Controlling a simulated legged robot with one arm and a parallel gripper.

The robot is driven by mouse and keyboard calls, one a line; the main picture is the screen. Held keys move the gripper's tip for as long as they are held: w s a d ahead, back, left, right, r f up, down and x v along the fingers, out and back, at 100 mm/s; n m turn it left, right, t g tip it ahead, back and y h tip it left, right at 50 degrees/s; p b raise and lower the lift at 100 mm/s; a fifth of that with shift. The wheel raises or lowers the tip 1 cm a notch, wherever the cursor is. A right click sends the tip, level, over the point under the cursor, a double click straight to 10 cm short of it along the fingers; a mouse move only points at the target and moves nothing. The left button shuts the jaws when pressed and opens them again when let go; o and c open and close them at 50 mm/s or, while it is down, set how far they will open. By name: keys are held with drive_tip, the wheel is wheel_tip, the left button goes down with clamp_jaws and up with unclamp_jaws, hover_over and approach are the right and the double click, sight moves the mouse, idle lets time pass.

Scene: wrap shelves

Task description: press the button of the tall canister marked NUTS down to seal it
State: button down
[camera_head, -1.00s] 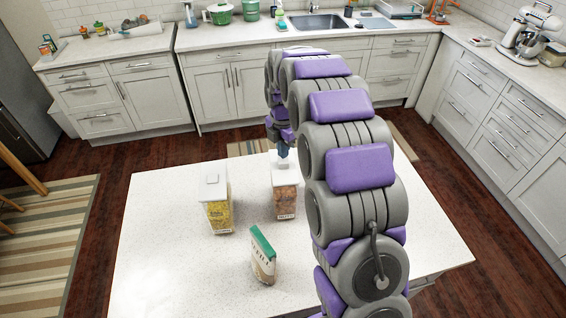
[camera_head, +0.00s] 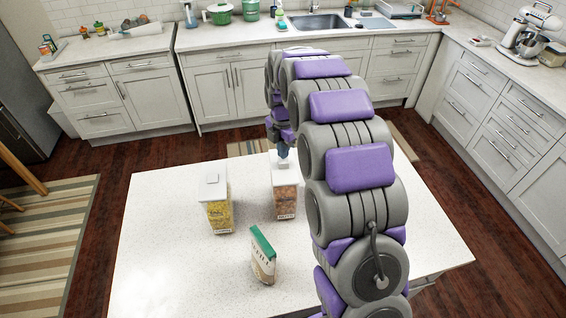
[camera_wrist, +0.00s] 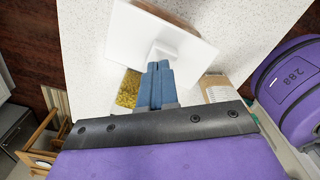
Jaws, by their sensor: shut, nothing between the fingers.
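The nut canister (camera_head: 285,202) is clear, with brown contents and a white lid, standing upright on the white island; its small front label is too small to read surely. In the wrist view its white lid (camera_wrist: 135,34) has a raised button (camera_wrist: 164,50). My gripper (camera_head: 283,163) is over this lid, pointing down. In the wrist view the blue-grey fingers (camera_wrist: 158,66) are closed together and empty, with their tips at the button, partly hiding it. They look in contact or very close; I cannot tell how far the button is pressed.
A similar canister with yellow contents (camera_head: 219,214) and a white lid stands to the left. A green-topped bag (camera_head: 263,258) stands nearer on the island (camera_head: 160,270). The island's left side is clear. My arm hides part of its right side.

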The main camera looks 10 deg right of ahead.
drive_tip(key=shift+f, duration=0.25)
drive_tip(key=shift+f, duration=0.35)
drive_tip(key=shift+f, duration=0.3)
drive_tip(key=shift+f+b, duration=0.3)
drive_tip(key=shift+f, duration=0.7)
drive_tip(key=shift+r, duration=0.1)
drive_tip(key=shift+r+p, duration=1.25)
drive_tip(key=shift+r, duration=2.5)
